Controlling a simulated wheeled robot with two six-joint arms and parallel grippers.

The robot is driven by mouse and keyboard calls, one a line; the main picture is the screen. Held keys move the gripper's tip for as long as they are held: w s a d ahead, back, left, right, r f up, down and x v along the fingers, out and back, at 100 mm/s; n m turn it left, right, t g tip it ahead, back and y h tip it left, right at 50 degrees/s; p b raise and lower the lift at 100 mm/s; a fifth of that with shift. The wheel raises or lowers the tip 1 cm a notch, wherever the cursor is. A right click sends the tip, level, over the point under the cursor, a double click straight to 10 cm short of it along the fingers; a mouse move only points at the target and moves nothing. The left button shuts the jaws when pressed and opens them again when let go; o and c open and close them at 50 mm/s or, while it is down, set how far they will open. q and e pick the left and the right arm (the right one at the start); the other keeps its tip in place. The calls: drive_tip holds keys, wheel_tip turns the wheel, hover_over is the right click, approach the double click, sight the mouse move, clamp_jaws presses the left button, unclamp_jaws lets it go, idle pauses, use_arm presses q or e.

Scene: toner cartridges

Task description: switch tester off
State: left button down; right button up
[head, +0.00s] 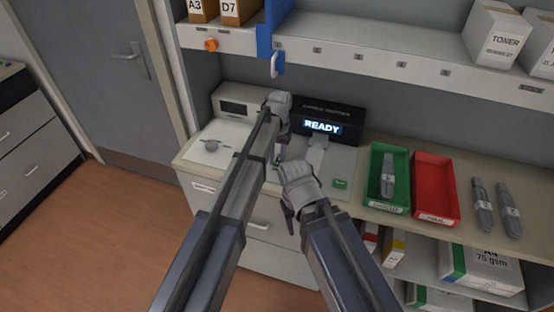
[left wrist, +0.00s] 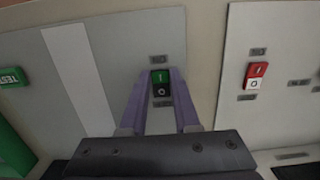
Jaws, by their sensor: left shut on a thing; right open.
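The tester is a black box (head: 332,120) with a lit READY display (head: 321,127), standing behind a pale grey panel. In the left wrist view a small rocker switch (left wrist: 160,83) has a green half marked I and a black half marked O. My left gripper (left wrist: 162,78) is shut on this switch, one finger on each side; in the head view it points down at the panel (head: 278,160). A green TEST button (head: 340,183) lies to the right and also shows in the left wrist view (left wrist: 12,77). My right gripper (head: 290,212) is open and empty, low before the counter.
A separate panel (left wrist: 275,120) has a red and white switch (left wrist: 256,75). A green tray (head: 375,150) holds a cartridge (head: 388,178); a red tray (head: 436,158) looks empty. Two cartridges (head: 483,204) (head: 510,209) lie to the right. A shelf (head: 360,57) overhangs the counter.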

use_arm(q)
drive_tip(key=shift+w+d+g, duration=0.1)
drive_tip(key=shift+w+g, duration=0.3)
drive_tip(key=shift+g, duration=0.2)
drive_tip(key=shift+s+r+y, duration=0.1)
drive_tip(key=shift+s+y, duration=0.1)
drive_tip(key=shift+y, duration=0.1)
drive_tip(key=c, duration=0.6)
unclamp_jaws()
drive_tip(key=shift+c, duration=0.2)
